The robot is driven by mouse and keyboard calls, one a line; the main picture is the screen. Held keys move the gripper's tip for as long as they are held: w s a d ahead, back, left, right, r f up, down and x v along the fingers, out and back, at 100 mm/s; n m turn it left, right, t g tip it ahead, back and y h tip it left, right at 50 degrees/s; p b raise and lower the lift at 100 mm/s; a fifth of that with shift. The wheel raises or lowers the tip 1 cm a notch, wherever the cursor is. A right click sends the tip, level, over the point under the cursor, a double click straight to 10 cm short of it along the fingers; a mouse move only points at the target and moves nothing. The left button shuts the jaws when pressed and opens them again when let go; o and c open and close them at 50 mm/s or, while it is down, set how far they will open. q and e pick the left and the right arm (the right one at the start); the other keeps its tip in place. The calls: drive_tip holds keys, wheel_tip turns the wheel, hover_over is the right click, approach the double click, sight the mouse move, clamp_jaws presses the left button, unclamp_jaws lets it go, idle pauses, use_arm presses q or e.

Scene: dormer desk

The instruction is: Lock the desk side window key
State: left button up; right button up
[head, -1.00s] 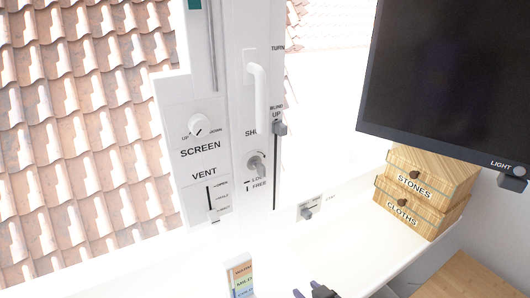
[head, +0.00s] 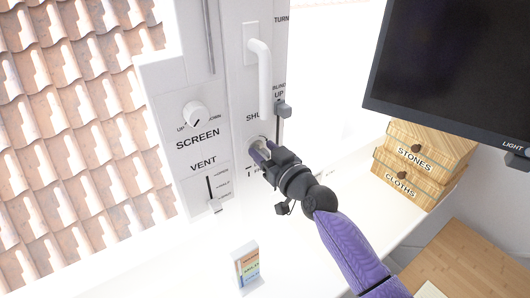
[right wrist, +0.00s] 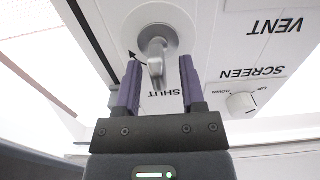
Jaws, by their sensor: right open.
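The window key (right wrist: 156,60) is a grey metal key in a round lock below the white window handle (head: 263,80). In the right wrist view it stands between the two purple fingers of my right gripper (right wrist: 160,85), which is open with a finger on each side. In the head view my right gripper (head: 262,152) reaches the lock and hides most of the key and the LOCK and FREE labels. The round lock plate (right wrist: 158,35) shows in the right wrist view with a small black arrow beside it. My left gripper is not in view.
The SCREEN knob (head: 194,114) and VENT slider (head: 215,206) are left of the lock. The blind slider (head: 283,109) is just right of it. A monitor (head: 450,65), wooden boxes (head: 424,160) and a small coloured card stand (head: 247,266) are nearby.

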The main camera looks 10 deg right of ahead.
clamp_jaws()
